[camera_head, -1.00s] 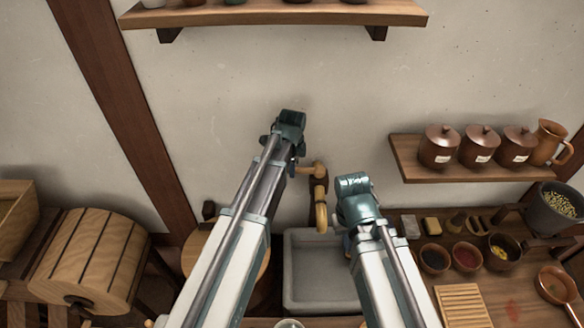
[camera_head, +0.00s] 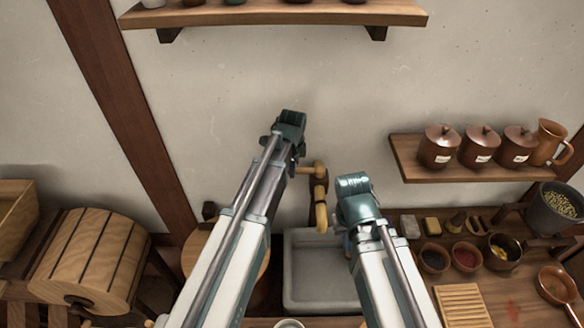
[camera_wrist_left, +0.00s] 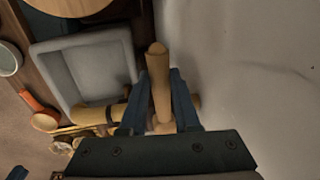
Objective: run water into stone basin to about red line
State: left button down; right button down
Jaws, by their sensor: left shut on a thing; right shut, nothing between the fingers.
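The grey stone basin (camera_head: 306,265) sits below the wall tap; it also shows in the left wrist view (camera_wrist_left: 68,85). I see no water or red line in its visible part. The wooden tap (camera_head: 320,200) has its spout over the basin; no stream shows. In the left wrist view, my left gripper (camera_wrist_left: 160,88) is shut on the tap's wooden handle (camera_wrist_left: 157,68). In the head view that gripper (camera_head: 297,160) is partly hidden by its own arm. My right gripper (camera_head: 348,243) is mostly hidden behind its arm, by the basin's right side, and holds nothing.
Small bowls (camera_head: 466,257), a wooden slatted board (camera_head: 462,305) and a pan (camera_head: 556,285) stand on the counter at right. A shelf with lidded jars (camera_head: 440,147) is above them. A wooden drum (camera_head: 88,262) stands at left.

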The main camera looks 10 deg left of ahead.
pick_arm(q)
jog(key=s+d+n+g+y, duration=0.1)
jog(key=s+d+n, duration=0.5)
jog(key=n, duration=0.6)
jog(key=shift+s+d+g+y, duration=0.3)
jog(key=shift+s+d+y, duration=0.05)
jog(key=shift+y, duration=0.05)
dwell(0.5)
jog(key=c, duration=0.6)
grip_release()
jog(key=shift+c, duration=0.2)
jog(key=shift+r, duration=0.1)
